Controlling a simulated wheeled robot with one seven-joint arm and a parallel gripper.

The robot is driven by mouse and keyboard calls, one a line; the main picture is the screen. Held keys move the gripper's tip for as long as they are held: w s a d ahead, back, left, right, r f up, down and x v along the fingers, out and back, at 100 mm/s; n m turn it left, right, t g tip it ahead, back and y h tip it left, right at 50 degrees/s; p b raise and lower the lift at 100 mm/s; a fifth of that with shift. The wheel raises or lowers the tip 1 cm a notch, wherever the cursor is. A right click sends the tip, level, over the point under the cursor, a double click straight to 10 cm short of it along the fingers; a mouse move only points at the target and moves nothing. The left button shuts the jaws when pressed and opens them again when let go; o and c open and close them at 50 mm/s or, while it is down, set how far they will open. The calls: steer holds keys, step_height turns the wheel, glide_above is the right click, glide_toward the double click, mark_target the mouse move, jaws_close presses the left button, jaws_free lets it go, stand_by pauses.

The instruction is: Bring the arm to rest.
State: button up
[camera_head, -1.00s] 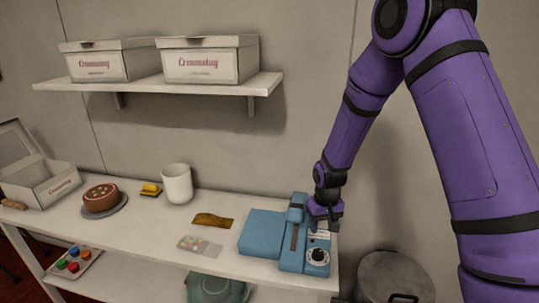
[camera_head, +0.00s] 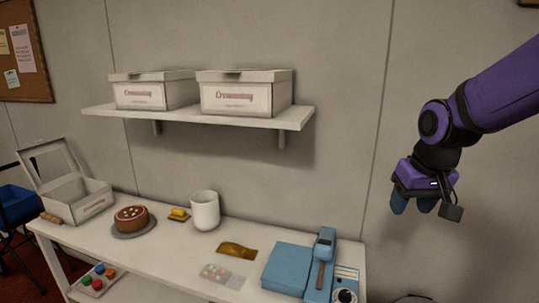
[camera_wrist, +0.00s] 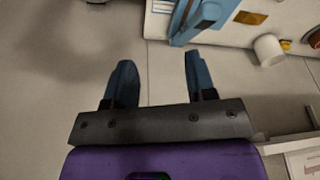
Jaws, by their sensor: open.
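My gripper (camera_head: 412,203) is at the right of the head view, raised in front of the bare wall, to the right of the table and apart from everything. Its two blue fingers point down. In the wrist view my gripper (camera_wrist: 157,80) shows its fingers spread, with nothing between them but plain wall or floor. The purple arm reaches in from the right edge. The blue machine (camera_head: 290,268) with a dial stands at the right end of the white table (camera_head: 165,262); part of it also shows at the top of the wrist view (camera_wrist: 206,14).
On the table are a white cup (camera_head: 205,211), a brown cake (camera_head: 131,219), a yellow item (camera_head: 179,214) and an open box (camera_head: 88,207). Two labelled boxes stand on a wall shelf (camera_head: 205,117). The wall around my gripper is clear.

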steer(key=s+d+r+t, duration=0.1)
steer(key=s+r, duration=0.3)
steer(key=s, duration=0.4)
steer(key=s+d+r+t, duration=0.1)
steer(key=s+r, duration=0.3)
steer(key=s, duration=0.5)
steer(key=shift+d, duration=0.15)
